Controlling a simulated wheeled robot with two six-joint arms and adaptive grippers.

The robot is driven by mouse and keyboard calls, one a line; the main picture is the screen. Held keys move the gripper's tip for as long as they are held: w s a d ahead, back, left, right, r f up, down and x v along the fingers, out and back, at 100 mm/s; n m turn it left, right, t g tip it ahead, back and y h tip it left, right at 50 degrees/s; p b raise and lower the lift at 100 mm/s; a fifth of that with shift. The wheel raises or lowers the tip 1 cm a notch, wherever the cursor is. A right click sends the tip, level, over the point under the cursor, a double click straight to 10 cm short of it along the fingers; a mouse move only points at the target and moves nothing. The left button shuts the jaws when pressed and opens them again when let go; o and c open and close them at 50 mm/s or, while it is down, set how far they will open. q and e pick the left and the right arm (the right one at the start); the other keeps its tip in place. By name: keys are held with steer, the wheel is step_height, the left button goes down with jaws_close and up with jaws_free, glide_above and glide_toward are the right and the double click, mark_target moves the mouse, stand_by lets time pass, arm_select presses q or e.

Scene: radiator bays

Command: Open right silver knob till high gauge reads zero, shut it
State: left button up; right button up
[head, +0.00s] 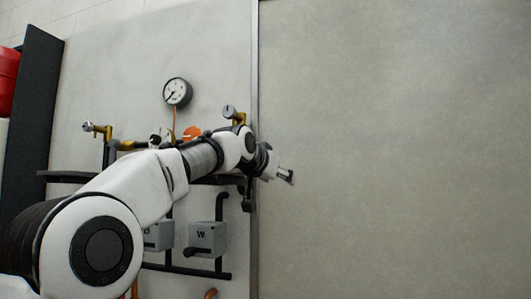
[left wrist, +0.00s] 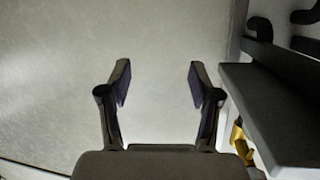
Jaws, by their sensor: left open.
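A round white gauge (head: 177,92) with a black rim is on the wall in the head view; its needle reading is too small to tell. The right silver knob (head: 229,111) sits on a brass valve (head: 240,119) to the right of the gauge. Another silver knob (head: 88,126) is on a brass valve at the left. My left gripper (head: 286,176) is right of and below the right silver knob, apart from it, in front of the bare panel. In the left wrist view it (left wrist: 158,82) is open with nothing between its fingers. My right gripper is not in view.
An orange part (head: 192,132) lies below the gauge, partly behind my left arm. A grey box marked W (head: 207,237) and dark pipes are lower down. A dark ledge (left wrist: 265,115) runs along the right in the left wrist view. The right panel (head: 400,150) is bare.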

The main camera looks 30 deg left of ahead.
arm_select(q)
steer(key=w+d+f+g, duration=0.1)
steer(key=w+f, duration=0.2)
steer(key=f, duration=0.5)
steer(key=w+d+f+g, duration=0.1)
steer(key=w+f, duration=0.2)
steer(key=f, duration=0.6)
steer(key=shift+w+d+f+h, duration=0.2)
steer(key=shift+d+h, duration=0.05)
steer(key=shift+h, duration=0.15)
